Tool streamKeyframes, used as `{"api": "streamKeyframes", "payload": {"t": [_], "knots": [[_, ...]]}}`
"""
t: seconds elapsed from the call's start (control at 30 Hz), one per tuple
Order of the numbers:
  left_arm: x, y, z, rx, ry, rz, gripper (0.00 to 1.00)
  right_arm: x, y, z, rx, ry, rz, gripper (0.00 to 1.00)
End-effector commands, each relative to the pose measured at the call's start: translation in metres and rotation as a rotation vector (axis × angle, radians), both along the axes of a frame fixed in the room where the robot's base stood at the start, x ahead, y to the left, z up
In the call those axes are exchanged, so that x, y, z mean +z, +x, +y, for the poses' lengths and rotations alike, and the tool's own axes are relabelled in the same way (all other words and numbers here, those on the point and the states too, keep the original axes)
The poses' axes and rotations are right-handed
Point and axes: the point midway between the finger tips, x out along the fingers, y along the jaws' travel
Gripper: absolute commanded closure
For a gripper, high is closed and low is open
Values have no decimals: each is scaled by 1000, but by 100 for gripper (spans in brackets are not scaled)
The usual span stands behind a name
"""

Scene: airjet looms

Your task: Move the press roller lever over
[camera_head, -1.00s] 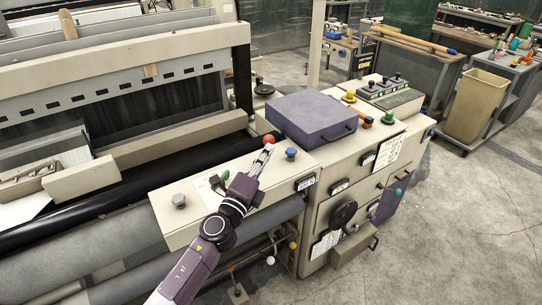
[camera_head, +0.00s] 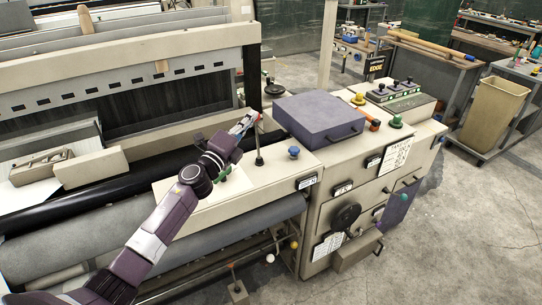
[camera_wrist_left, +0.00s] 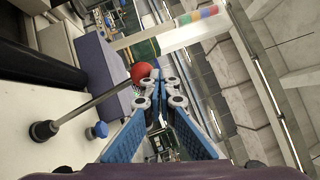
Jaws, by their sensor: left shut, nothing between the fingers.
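The press roller lever (camera_head: 258,148) is a thin dark rod rising from a round base on the beige machine top, left of a blue knob (camera_head: 293,152). It stands nearly upright in the head view, its top end largely hidden by my gripper. In the left wrist view its grey rod (camera_wrist_left: 87,109) ends in a red ball (camera_wrist_left: 141,73). My left gripper (camera_head: 254,115) is shut and empty at the lever's top. In the wrist view its blue fingers (camera_wrist_left: 156,76) lie right beside the ball; I cannot tell whether they touch it. My right gripper is not in view.
A purple-grey box (camera_head: 318,116) sits on the cabinet right of the lever. A green button (camera_head: 223,172) lies under my left arm. The grey fabric roll (camera_head: 205,232) runs below the ledge. Open floor lies to the right.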

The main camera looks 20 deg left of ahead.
Motion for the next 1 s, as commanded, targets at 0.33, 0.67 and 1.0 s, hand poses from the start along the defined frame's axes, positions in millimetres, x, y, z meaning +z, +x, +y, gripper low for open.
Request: {"api": "streamKeyframes", "payload": {"t": [0.33,0.67,1.0], "knots": [[-8,26,33,0,1,1,100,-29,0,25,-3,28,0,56],[-10,35,45,-1,1,1,100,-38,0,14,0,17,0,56],[-10,36,46,0,0,2,100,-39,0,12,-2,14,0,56]]}}
